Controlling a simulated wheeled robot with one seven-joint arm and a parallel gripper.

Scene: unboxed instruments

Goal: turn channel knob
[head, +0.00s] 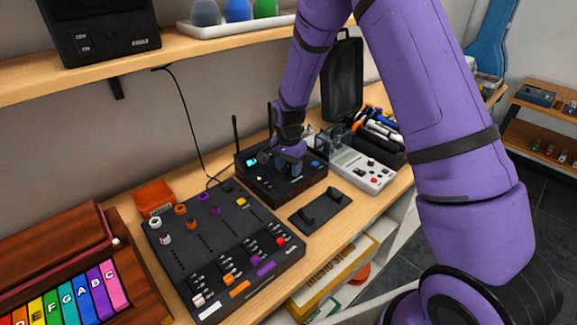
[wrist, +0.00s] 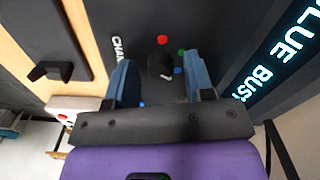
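The channel knob (wrist: 160,66) is a black round knob with a white pointer mark, seen in the wrist view on a dark panel with a partly hidden "CHAN" label. Red (wrist: 162,40), green (wrist: 182,52) and blue dots surround it. My gripper (wrist: 161,82) is open, with one blue-grey finger on each side of the knob and a visible gap to both. In the head view, my gripper (head: 289,163) is over the black receiver box (head: 262,187), which has antennas and a lit display; the knob is hidden there. The display (wrist: 275,62) shows "BLUE BUS" letters, cut off.
A mixer (head: 215,243) with coloured knobs and sliders is at left of the receiver. A black plate (head: 322,209) with two raised pieces lies in front. A grey-white device (head: 362,170) and a black bin of tools (head: 379,138) stand right. A shelf (head: 180,47) hangs above.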

